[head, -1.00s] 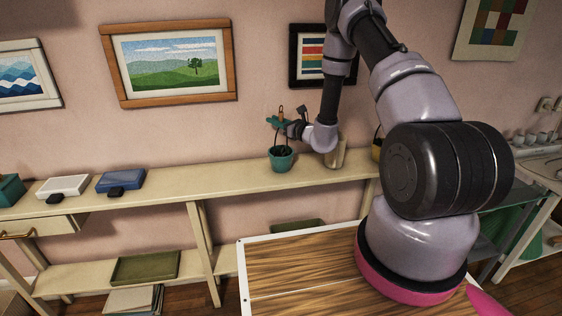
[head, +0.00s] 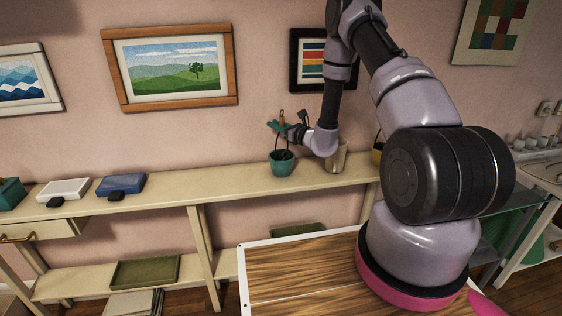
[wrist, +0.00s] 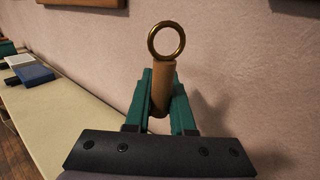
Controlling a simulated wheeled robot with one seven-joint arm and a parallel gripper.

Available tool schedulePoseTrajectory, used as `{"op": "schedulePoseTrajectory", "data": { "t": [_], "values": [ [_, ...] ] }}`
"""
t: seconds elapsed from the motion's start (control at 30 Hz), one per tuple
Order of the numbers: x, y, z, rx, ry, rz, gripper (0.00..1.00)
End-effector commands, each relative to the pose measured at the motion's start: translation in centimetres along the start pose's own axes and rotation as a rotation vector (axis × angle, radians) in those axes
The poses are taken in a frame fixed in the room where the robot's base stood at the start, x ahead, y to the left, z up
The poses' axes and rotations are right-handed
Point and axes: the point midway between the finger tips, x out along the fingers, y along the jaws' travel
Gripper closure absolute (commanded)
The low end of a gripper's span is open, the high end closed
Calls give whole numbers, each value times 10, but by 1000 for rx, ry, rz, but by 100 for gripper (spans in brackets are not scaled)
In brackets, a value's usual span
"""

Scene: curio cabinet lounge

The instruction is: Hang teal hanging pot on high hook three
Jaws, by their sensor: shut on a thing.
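The teal hanging pot (head: 282,165), with dark hanger strands, is upright at the shelf top beneath my gripper (head: 281,127). I cannot tell whether its base touches the shelf. In the wrist view, my gripper's teal fingers (wrist: 161,103) are shut on the pot's wooden hanger grip (wrist: 163,80). A brass ring (wrist: 166,24) stands upright at the top of that grip, clear of the fingers. The pot body is hidden in the wrist view. No high hook shows in either view.
A beige pot (head: 337,158) stands just right of the teal pot, and a yellow pot (head: 377,152) is partly hidden by my arm. A blue box (head: 121,184) and a white box (head: 64,189) lie left on the long shelf (head: 215,190). Framed pictures hang above. Shelf between is clear.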

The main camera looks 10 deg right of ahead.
Motion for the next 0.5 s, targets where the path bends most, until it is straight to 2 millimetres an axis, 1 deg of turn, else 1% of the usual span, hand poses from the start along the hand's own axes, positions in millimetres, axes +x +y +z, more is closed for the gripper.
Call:
{"op": "schedulePoseTrajectory", "data": {
  "t": [0.17,0.27,0.37,0.5],
  "values": [
    [1,0,3,-1,-3,0,100],
    [1,0,8,-1,-4,0,100],
    [1,0,19,-3,-5,0,100],
    [1,0,44,-4,-6,0,100]
  ]
}}
